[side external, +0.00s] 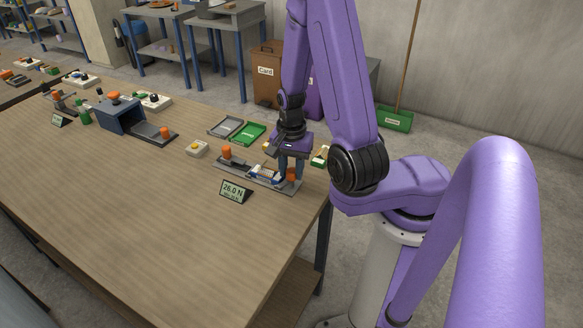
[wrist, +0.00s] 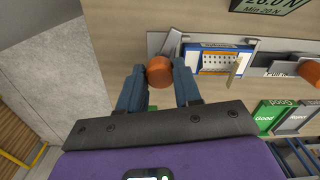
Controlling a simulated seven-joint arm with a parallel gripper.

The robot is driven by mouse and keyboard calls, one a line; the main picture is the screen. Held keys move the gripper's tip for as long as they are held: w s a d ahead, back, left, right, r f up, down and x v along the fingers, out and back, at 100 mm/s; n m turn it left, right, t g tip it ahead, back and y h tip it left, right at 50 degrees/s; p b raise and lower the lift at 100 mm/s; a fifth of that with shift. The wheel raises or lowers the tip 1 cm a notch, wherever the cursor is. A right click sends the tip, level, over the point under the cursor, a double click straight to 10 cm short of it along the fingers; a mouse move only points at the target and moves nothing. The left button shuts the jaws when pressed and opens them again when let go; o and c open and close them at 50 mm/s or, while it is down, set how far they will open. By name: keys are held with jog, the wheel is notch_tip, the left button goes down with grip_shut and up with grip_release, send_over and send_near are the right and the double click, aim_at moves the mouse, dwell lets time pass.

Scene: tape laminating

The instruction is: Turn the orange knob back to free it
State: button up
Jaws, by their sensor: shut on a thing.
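The orange knob (wrist: 159,70) is between the two blue fingers of my gripper (wrist: 157,82) in the wrist view, and the fingers are shut on it. In the side view the knob (side external: 292,174) is at the right end of a grey fixture plate (side external: 225,161), and my gripper (side external: 291,170) reaches down over it from above. A blue and white piece with rows of small marks (wrist: 216,62) lies on the plate beside the knob. A light-coloured bar (wrist: 239,64) crosses its end. I cannot tell how far the knob is turned.
A second orange knob (side external: 225,152) stands at the fixture's other end. A display reading 26.0 N (side external: 235,190) stands in front. A green tray (side external: 248,133) and a grey tray (side external: 224,127) lie behind, and a yellow button box (side external: 197,149) is to the left. The table's right edge is close.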

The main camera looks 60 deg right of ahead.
aim_at(291, 171)
jog(key=shift+n, duration=2.2)
jog(key=o, duration=1)
jog(key=shift+o, duration=0.2)
jog(key=shift+r, duration=0.1)
notch_tip(291, 171, up, 17)
jog(key=shift+r, duration=0.1)
